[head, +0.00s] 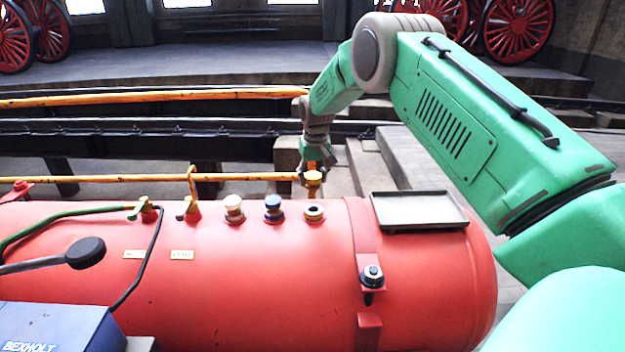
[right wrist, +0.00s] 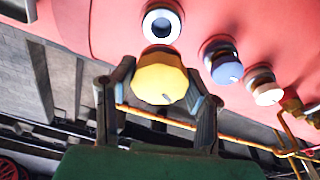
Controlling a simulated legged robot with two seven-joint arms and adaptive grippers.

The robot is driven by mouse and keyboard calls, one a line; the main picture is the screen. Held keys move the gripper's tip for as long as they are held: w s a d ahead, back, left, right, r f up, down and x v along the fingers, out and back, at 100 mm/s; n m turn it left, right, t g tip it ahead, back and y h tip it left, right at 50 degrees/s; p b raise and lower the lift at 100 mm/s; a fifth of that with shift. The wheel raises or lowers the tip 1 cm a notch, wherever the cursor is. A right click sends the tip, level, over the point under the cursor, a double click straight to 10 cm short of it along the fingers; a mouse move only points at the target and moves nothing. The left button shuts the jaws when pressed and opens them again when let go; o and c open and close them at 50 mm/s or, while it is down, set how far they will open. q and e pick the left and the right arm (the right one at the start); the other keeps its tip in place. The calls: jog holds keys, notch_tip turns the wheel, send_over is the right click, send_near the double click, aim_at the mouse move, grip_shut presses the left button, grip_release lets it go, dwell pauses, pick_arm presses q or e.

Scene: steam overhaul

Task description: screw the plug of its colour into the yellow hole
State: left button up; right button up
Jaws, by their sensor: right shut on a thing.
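The yellow plug (head: 313,178) is in my right gripper (head: 315,169), whose jaws are shut on it. In the right wrist view the plug's faceted yellow head (right wrist: 160,77) sits between the two fingers (right wrist: 160,92). The open yellow hole (head: 313,213) is a ringed socket with a dark bore on top of the red boiler (head: 270,260). In the head view the plug is above the hole, apart from it. In the right wrist view the hole (right wrist: 161,25) shows just beyond the plug, with a pale ring. My left gripper is out of view.
A blue plug (head: 273,208) and a white plug (head: 233,208) sit in the boiler to the left of the hole. A grey tray (head: 418,208) lies to the right and looks empty. Valves with hoses stand further left. A yellow pipe (head: 110,180) runs behind the boiler.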

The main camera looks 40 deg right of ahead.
aim_at(314, 191)
jog(key=shift+f+b, duration=0.3)
jog(key=shift+f, duration=0.15)
jog(key=f+b, duration=0.1)
jog(key=f, duration=0.1)
jog(key=f+b, duration=0.1)
jog(key=shift+d+f+b, duration=0.15)
jog(key=shift+d+b, duration=0.1)
jog(key=shift+b, duration=0.1)
jog(key=shift+f+b, duration=0.5)
jog(key=shift+f, duration=0.05)
jog(key=shift+a, duration=0.15)
jog(key=shift+s+p, duration=0.15)
jog(key=shift+p, duration=0.3)
jog(key=shift+f, duration=0.1)
jog(key=shift+f, duration=0.3)
dwell(0.4)
jog(key=shift+f, duration=0.4)
